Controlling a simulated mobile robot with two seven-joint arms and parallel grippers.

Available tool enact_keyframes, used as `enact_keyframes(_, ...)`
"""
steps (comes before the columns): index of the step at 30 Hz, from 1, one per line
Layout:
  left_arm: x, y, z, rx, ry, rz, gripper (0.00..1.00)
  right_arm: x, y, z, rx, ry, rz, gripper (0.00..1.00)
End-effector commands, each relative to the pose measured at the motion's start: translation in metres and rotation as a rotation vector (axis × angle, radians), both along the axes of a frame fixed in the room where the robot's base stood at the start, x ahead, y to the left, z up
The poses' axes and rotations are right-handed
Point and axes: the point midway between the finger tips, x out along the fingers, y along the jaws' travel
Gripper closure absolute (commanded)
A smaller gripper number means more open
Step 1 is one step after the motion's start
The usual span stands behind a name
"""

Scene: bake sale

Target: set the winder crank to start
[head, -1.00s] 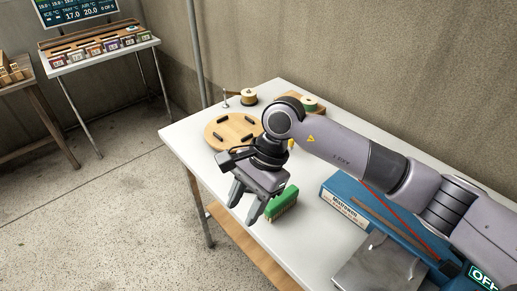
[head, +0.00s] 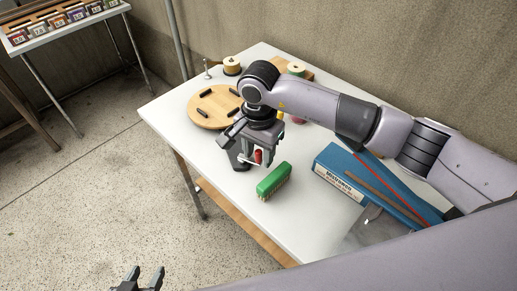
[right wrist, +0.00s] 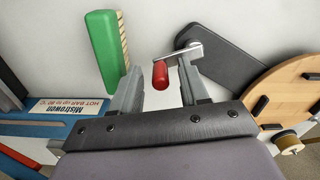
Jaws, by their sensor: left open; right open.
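The winder shows as a round wooden disc with black pegs (head: 215,106) on the table; part of it is at the right of the right wrist view (right wrist: 285,95), beside a dark grey base (right wrist: 238,62). Its silver crank arm (right wrist: 178,51) ends in a red handle (right wrist: 160,75), also seen in the head view (head: 259,156). My right gripper (head: 255,160) is open over the table. In the right wrist view the red handle lies between its spread fingers (right wrist: 158,88), with a gap on each side. My left gripper (head: 140,277) is open and empty at the bottom of the head view, off the table.
A green brush (head: 273,180) lies close to the right gripper; it also shows in the right wrist view (right wrist: 106,45). A blue sealer machine (head: 338,170) stands to the right. Spools (head: 232,65) sit at the back. The table's front left is clear.

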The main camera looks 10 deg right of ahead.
Motion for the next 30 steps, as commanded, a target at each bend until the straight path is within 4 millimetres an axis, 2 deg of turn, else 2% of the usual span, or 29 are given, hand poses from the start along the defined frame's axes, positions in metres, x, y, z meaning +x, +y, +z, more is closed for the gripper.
enact_keyframes(7, 0.0, 0.0, 0.0, 0.0, 0.0, 0.0, 0.49, 0.0, 0.0, -0.002, 0.001, 0.001, 0.0, 0.55)
enact_keyframes(11, 0.0, 0.0, 0.0, 0.0, 0.0, 0.0, 0.49, 0.0, 0.0, -0.001, 0.001, 0.001, 0.0, 0.98)
enact_keyframes(12, 0.0, 0.0, 0.0, 0.0, 0.0, 0.0, 0.49, 0.0, 0.0, -0.001, 0.001, 0.001, 0.0, 1.0)
enact_keyframes(23, 0.0, 0.0, -0.003, 0.0, -0.001, 0.0, 0.49, -0.001, 0.001, -0.002, 0.0, -0.001, -0.039, 1.0)
enact_keyframes(30, 0.001, 0.0, -0.012, 0.0, -0.002, 0.001, 0.49, -0.005, 0.005, -0.003, 0.0, -0.003, -0.177, 1.0)
